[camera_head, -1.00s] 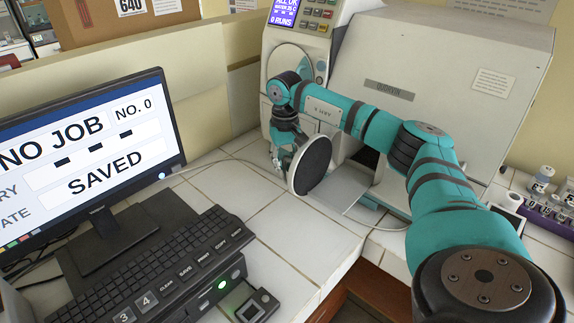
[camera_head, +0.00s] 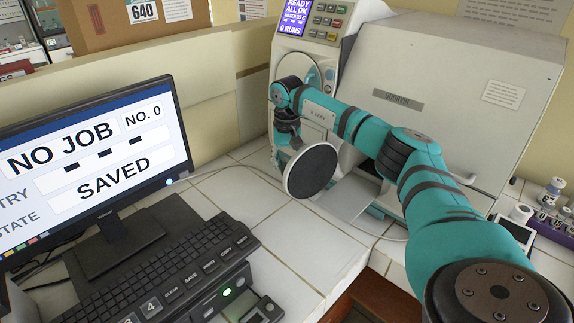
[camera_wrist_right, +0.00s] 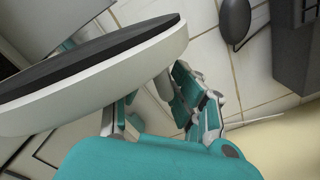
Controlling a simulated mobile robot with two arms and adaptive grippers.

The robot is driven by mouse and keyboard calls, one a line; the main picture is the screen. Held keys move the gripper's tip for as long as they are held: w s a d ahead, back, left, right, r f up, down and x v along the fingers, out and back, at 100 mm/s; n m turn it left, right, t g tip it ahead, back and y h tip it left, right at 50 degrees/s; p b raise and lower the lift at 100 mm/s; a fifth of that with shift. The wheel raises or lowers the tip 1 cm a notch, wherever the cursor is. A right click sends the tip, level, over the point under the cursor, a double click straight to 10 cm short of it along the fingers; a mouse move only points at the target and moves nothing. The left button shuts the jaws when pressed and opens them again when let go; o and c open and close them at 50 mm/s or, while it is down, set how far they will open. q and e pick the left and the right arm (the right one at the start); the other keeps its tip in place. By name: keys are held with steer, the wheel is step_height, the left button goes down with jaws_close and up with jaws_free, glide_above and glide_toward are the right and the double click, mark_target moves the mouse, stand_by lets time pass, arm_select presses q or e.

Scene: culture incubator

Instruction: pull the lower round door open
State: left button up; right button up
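The lower round door (camera_head: 311,171) is a dark disc with a pale rim. It stands swung out from the front of the white machine (camera_head: 430,85), its dark face toward the head camera. In the right wrist view the door (camera_wrist_right: 100,72) fills the upper left, its rim close to my fingers. My right gripper (camera_head: 287,143) is at the door's far side, partly hidden by it. In the wrist view its teal fingers (camera_wrist_right: 160,105) show apart, with a small pale part near the rim between them. Whether they grip it is unclear. My left gripper is out of view.
An upper round door (camera_head: 309,72) sits above, partly behind my arm. A pale shelf (camera_head: 349,197) juts out below the machine's opening. A monitor (camera_head: 95,160) and keyboard (camera_head: 150,270) stand left. The white tiled counter (camera_head: 240,195) between is mostly clear.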

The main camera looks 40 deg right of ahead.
steer(key=shift+w+a+r, duration=0.1)
steer(key=shift+w+a, duration=0.05)
steer(key=shift+a, duration=0.15)
steer(key=shift+r, duration=0.1)
steer(key=shift+w+a+r, duration=0.1)
steer(key=shift+a+r, duration=0.05)
steer(key=shift+r, duration=0.15)
steer(key=r, duration=0.7)
steer(key=d+r, duration=0.1)
steer(key=r, duration=0.3)
steer(key=shift+s, duration=0.25)
steer(key=shift+f, duration=0.1)
